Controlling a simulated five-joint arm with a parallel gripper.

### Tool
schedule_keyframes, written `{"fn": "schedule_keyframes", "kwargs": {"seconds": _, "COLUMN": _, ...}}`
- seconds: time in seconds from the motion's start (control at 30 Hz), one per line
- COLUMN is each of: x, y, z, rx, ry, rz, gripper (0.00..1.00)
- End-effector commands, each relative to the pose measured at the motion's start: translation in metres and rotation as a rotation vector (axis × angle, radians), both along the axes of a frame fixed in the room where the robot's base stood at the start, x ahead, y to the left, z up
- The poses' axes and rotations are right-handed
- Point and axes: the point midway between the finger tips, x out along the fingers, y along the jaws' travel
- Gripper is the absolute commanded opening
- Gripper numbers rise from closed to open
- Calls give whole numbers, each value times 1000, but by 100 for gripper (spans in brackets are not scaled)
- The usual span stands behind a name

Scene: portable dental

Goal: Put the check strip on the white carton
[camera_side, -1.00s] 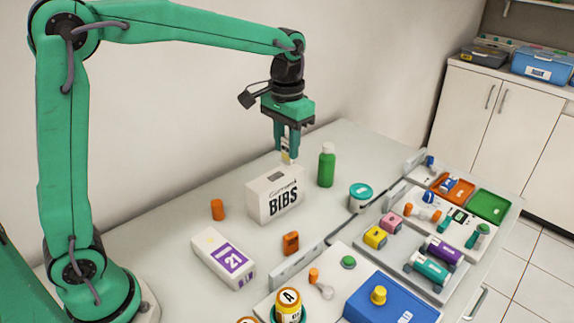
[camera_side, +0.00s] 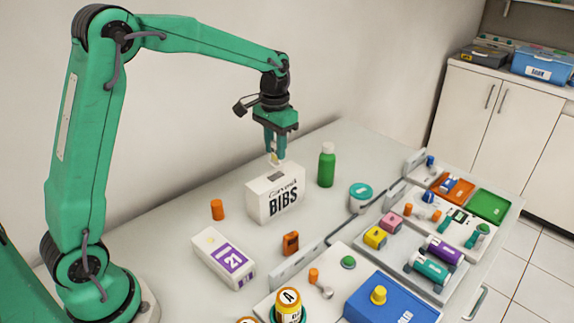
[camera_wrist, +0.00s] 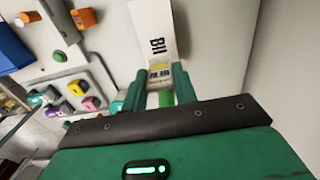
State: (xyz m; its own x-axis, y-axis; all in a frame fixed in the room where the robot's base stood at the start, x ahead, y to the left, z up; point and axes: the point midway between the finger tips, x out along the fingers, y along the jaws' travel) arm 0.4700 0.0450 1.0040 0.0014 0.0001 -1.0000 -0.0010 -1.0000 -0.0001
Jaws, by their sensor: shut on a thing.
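The check strip (camera_side: 274,159), small and white with a yellowish part, is held upright between the fingertips of my gripper (camera_side: 275,150). In the wrist view the strip (camera_wrist: 160,78) sits between the two green fingers (camera_wrist: 160,84), with dark marks on it. The white carton marked BIBS (camera_side: 262,203) stands upright on the table, directly below the strip in the side view. It also shows beyond the fingers in the wrist view (camera_wrist: 146,14). The strip's lower end is very close to the carton's top; I cannot tell whether they touch.
A green bottle (camera_side: 326,168) stands right of the carton and an orange cylinder (camera_side: 217,210) left of it. A white box with a purple 21 label (camera_side: 214,250) lies in front. An orange block (camera_side: 290,243) and trays of small items fill the right side.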

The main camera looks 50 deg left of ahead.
Motion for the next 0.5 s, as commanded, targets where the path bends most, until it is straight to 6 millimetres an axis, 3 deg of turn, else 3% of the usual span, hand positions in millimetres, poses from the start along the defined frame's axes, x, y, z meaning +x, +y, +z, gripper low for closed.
{"fn": "schedule_keyframes", "kwargs": {"seconds": 0.3, "x": -1, "y": 0, "z": -33, "rx": 0, "ry": 4, "rz": 0, "gripper": 7}}
{"fn": "schedule_keyframes", "kwargs": {"seconds": 0.5, "x": 0, "y": 0, "z": -35, "rx": 0, "ry": 1, "rz": 0, "gripper": 7}}
